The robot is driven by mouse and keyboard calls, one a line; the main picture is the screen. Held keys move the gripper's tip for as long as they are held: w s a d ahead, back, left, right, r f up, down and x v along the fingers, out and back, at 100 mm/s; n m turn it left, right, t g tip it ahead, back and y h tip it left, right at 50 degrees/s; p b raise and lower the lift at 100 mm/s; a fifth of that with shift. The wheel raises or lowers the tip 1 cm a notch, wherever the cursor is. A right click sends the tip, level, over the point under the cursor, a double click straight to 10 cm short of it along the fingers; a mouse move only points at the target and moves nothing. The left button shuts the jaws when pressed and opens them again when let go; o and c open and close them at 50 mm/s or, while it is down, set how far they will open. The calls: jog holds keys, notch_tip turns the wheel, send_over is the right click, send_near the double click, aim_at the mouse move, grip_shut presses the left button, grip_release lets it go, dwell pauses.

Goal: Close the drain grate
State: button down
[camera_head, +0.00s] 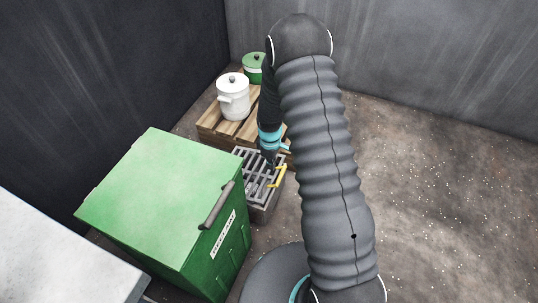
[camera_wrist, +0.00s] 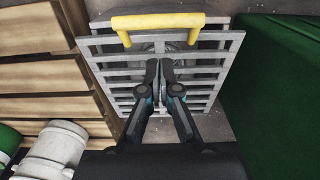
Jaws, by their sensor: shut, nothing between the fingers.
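The drain grate (camera_head: 258,165) is a grey barred metal panel on a low grey box, between the green cabinet and the wooden pallet. In the wrist view the grate (camera_wrist: 115,67) lies across the picture, with a yellow handle (camera_wrist: 158,22) along its far edge; the handle also shows in the head view (camera_head: 278,176). My gripper (camera_wrist: 160,64) is shut and empty, with its fingertips over the grate's bars, short of the handle. In the head view my arm hides part of the gripper. I cannot tell whether the fingertips touch the bars or how far the grate is tilted.
A green cabinet (camera_head: 160,190) with a grey handle stands close beside the grate. A wooden pallet (camera_head: 210,121) carries a white lidded pot (camera_head: 233,98) and a green one (camera_head: 253,68). Dark walls close the back. Open floor (camera_head: 440,190) lies to the right.

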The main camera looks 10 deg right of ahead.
aim_at(282, 175)
jog(key=shift+s+d+f, duration=0.55)
jog(key=shift+d+f, duration=0.3)
jog(key=shift+f, duration=0.05)
jog(key=f+b, duration=0.1)
jog(key=f, duration=0.1)
jog(key=s+d+f+b, duration=0.1)
jog(key=f+b, duration=0.1)
jog(key=d+f+b, duration=0.1)
jog(key=f, duration=0.1)
jog(key=shift+s+f, duration=0.15)
jog(key=shift+f, duration=0.1)
jog(key=r, duration=0.1)
jog(key=w+a+r+p, duration=0.1)
jog(key=a+r+p, duration=0.1)
jog(key=r, duration=0.1)
jog(key=shift+w+r, duration=0.1)
jog(key=shift+w, duration=0.1)
notch_tip(282, 175, up, 9)
jog(key=s+d, duration=0.1)
jog(key=shift+d+r, duration=0.15)
jog(key=shift+d, duration=0.2)
jog(key=shift+s, duration=0.1)
